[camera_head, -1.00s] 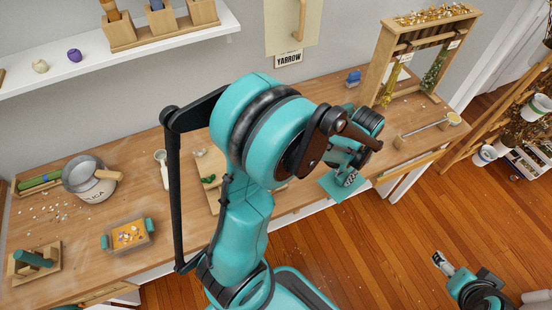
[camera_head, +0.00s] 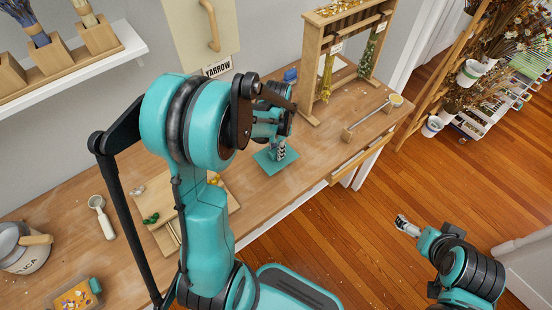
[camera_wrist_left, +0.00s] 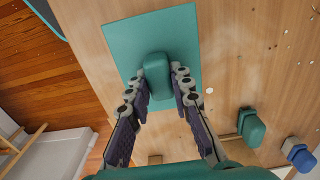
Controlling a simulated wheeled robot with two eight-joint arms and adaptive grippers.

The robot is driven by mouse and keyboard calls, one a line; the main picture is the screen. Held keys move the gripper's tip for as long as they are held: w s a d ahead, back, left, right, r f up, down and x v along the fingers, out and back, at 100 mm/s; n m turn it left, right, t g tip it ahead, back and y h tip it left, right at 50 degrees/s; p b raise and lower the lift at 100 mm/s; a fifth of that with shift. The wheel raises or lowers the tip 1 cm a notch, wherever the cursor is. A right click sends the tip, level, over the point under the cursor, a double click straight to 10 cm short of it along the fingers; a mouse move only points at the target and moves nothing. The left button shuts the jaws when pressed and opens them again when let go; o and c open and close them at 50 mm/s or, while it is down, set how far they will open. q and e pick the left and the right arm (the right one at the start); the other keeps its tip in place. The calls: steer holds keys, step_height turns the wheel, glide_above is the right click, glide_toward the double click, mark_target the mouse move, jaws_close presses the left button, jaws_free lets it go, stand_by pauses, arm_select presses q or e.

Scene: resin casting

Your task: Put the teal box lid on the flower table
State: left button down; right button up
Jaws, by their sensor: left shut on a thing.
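The teal box lid (camera_head: 268,163) is a flat square plate with a raised block handle. My left gripper (camera_head: 281,152) is shut on that handle. In the left wrist view the lid (camera_wrist_left: 180,32) lies flat beyond the two fingers, with its handle (camera_wrist_left: 156,72) between them. The lid is over the wooden table (camera_head: 240,215), inside its front edge; I cannot tell whether it touches the top. My right gripper (camera_head: 404,226) is over the floor, with no visible object in it; its opening is unclear.
A wooden rack (camera_head: 311,70) with hanging flowers stands behind the lid, near a small blue object (camera_head: 290,75). A wooden holder with a rod (camera_head: 367,117) lies to the right. A petal-filled container (camera_head: 75,297) is at bottom left. Table surface around the lid is mostly clear.

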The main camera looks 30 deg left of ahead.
arm_select(q)
step_height(320, 180, down, 4)
steer(key=shift+a+f+b, duration=0.1)
steer(key=shift+b, duration=0.85)
steer(key=c, duration=1.3)
jaws_free()
steer(key=shift+c, duration=0.2)
